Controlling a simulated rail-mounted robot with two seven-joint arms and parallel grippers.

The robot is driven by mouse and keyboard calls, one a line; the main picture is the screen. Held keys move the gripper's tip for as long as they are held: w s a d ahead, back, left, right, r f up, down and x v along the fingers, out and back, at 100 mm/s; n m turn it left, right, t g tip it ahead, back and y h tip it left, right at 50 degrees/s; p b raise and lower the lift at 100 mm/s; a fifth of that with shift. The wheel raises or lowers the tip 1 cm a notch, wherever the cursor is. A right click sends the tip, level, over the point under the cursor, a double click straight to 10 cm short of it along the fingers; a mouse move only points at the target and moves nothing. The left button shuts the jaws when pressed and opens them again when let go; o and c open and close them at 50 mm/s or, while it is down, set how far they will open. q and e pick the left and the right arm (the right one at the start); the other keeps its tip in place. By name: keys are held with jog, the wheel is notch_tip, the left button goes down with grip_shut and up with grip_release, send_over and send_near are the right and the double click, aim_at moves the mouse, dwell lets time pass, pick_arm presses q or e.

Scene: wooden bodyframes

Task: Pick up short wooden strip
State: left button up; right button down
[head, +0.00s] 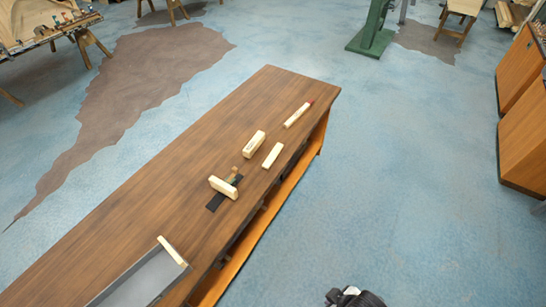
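A short pale wooden strip (272,155) lies flat on the brown workbench (200,170), near its right edge. A longer pale strip with a red end (297,115) lies farther up the bench. A thicker pale block (254,144) lies just left of the short strip. Part of my arm, dark and white, shows at the bottom edge and seems to be my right gripper (352,298). It is far from the strip, over the floor, and its fingers cannot be made out. My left gripper is out of view.
A pale block (223,187) rests by a dark tool (221,198) on the bench. A grey tray (140,282) with a pale wooden end piece (173,251) sits at the near end. Orange cabinets (522,140) stand at the right; the floor between is clear.

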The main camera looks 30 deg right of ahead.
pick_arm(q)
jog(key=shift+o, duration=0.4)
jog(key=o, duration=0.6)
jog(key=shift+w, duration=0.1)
